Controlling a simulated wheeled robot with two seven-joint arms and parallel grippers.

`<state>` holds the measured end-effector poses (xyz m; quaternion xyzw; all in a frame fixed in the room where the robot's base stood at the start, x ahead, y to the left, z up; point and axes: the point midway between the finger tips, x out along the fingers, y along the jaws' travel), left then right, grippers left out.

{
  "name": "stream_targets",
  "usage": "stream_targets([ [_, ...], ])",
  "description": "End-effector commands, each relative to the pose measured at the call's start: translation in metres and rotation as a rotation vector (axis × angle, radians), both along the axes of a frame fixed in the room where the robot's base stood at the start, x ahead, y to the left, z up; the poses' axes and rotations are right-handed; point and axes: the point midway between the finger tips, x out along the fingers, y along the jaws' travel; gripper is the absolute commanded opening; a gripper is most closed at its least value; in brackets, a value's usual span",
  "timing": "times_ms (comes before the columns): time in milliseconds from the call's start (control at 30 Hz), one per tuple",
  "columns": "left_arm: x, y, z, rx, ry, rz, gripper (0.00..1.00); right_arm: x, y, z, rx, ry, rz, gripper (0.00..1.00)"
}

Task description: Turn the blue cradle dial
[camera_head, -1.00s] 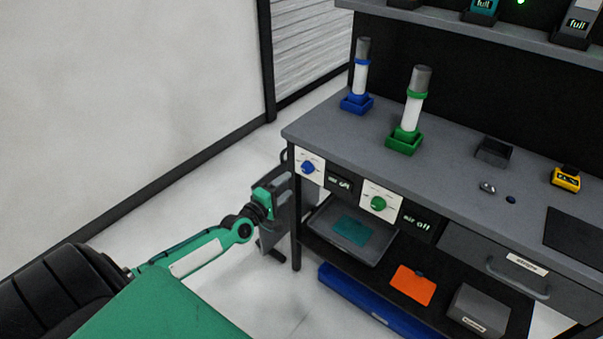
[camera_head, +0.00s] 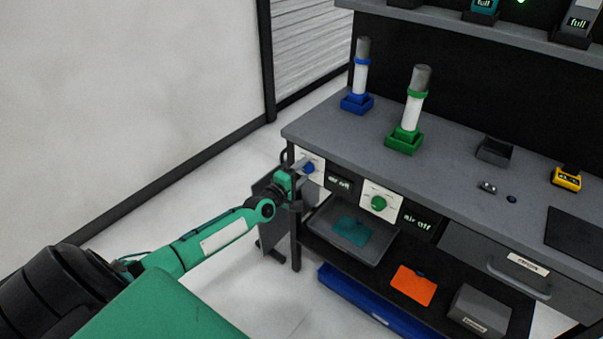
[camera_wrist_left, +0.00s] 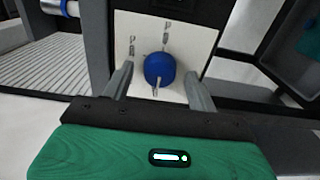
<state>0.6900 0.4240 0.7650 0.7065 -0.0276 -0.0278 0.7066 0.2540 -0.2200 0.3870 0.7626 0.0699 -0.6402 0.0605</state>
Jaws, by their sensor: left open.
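The blue dial (camera_head: 308,168) sits on a white panel at the left front of the workbench. In the left wrist view the blue dial (camera_wrist_left: 159,68) is a round knob with a pale pointer aimed toward the gripper. My left gripper (camera_head: 299,170) is at the panel. In the left wrist view its two fingers (camera_wrist_left: 160,85) are open, one on each side of the dial, with a gap to it on both sides. Beside the dial a dark display (camera_head: 339,184) reads "air off". The blue cradle (camera_head: 357,104) holds a white cylinder upright on the bench. My right gripper is not in view.
A green dial (camera_head: 378,203) with its own "air off" display is to the right. A green cradle (camera_head: 404,142) with a cylinder stands on the bench. A grey tray (camera_head: 375,255) is below the panels. A table leg (camera_head: 296,245) stands beneath my left gripper.

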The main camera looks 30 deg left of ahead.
Motion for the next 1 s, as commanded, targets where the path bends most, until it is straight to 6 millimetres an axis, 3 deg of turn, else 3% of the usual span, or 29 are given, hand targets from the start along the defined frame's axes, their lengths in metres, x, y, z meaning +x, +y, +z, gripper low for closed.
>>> stream_targets([
  [33, 0.0, 0.0, 0.0, 0.0, 0.0, 0.0, 0.59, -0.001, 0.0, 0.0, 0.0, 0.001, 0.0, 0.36],
  [267, 0.0, 0.0, 0.0, 0.0, 0.0, 0.0, 0.14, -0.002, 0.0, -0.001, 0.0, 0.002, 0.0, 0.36],
  [633, 0.0, 0.0, 0.0, 0.053, -0.003, 0.0, 0.14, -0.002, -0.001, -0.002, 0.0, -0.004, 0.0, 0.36],
  [1000, -0.001, 0.0, 0.001, 0.324, -0.024, 0.0, 0.14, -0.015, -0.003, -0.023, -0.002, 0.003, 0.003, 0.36],
])
